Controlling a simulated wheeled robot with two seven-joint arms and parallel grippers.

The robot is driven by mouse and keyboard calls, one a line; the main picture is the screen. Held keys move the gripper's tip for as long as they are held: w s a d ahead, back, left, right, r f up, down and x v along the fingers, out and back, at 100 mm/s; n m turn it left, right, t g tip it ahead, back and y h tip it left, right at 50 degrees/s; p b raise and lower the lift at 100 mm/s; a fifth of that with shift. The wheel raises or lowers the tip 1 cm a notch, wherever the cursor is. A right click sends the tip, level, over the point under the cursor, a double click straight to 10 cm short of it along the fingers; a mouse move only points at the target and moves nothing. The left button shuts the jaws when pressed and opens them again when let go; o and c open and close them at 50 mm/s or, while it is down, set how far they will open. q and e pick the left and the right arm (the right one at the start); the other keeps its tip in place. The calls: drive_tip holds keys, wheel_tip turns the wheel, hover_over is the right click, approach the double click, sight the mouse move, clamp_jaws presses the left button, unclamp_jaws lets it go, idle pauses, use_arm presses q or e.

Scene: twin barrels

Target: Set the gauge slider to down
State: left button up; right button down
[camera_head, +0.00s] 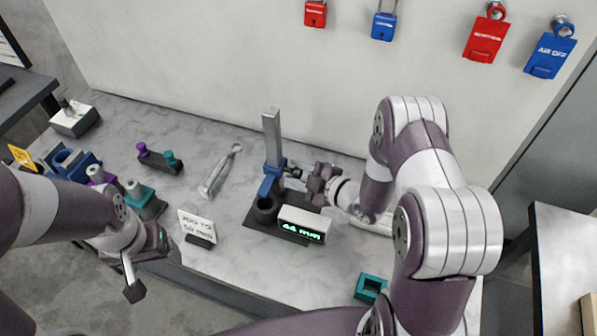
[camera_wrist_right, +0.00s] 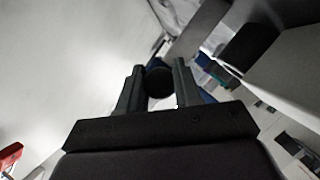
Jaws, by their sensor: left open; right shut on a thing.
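The gauge has an upright metal column (camera_head: 271,135) on a dark base, with a blue slider (camera_head: 270,182) low on the column. A display box (camera_head: 301,224) on the base shows green digits that look like 44 mm. My right gripper (camera_head: 300,178) is at the slider's right side, shut on its dark knob. In the right wrist view the round black knob (camera_wrist_right: 159,82) sits between the two fingers. My left gripper (camera_head: 148,268) is open and empty, low at the left, in front of the table edge and away from the gauge.
A white sign (camera_head: 196,224) stands left of the gauge. A metal tool (camera_head: 221,172) lies behind it. Purple and teal fixtures (camera_head: 158,158) stand at the left. A teal block (camera_head: 370,288) is near the front right. Red and blue tags hang on the wall.

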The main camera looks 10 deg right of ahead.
drive_tip(key=shift+s+f, duration=0.15)
drive_tip(key=c, duration=0.8)
unclamp_jaws()
drive_tip(key=shift+f, duration=0.1)
wheel_tip(320, 180, up, 4)
drive_tip(key=shift+d+r, duration=0.15)
drive_tip(key=s+d+r, duration=0.4)
drive_tip(key=s+d, duration=0.1)
drive_tip(key=s+d+r, duration=0.2)
drive_tip(key=s, duration=0.1)
drive_tip(key=shift+s+d+r+b, duration=0.1)
drive_tip(key=shift+d+r+b, duration=0.25)
drive_tip(key=shift+d, duration=0.05)
